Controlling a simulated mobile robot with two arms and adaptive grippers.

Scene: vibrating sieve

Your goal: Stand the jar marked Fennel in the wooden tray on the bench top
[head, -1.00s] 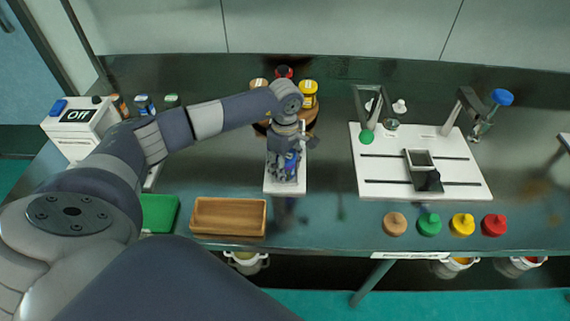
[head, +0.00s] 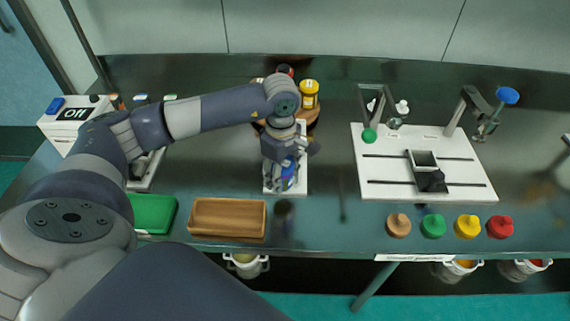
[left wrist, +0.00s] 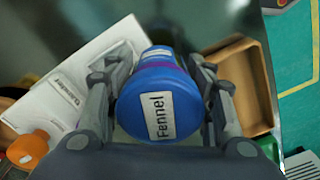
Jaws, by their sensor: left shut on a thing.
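The Fennel jar (left wrist: 158,105) has a blue lid with a white label reading Fennel. It also shows in the head view as a small blue shape (head: 289,174) at the front part of a white board. My left gripper (left wrist: 160,90) is shut on it, one finger on each side. In the head view my left gripper (head: 286,160) hides much of the jar, and I cannot tell whether it is clear of the board. The wooden tray (head: 228,217) is empty, at the bench front, left of the gripper; it also shows in the wrist view (left wrist: 250,75). My right gripper is not in view.
The white board (head: 302,146) lies under the gripper. A round wooden stand (head: 313,117) with jars, one yellow (head: 309,90), is behind it. A green tray (head: 152,212) lies left of the wooden tray. The sieve's white base (head: 375,182) and several coloured knobs stand right.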

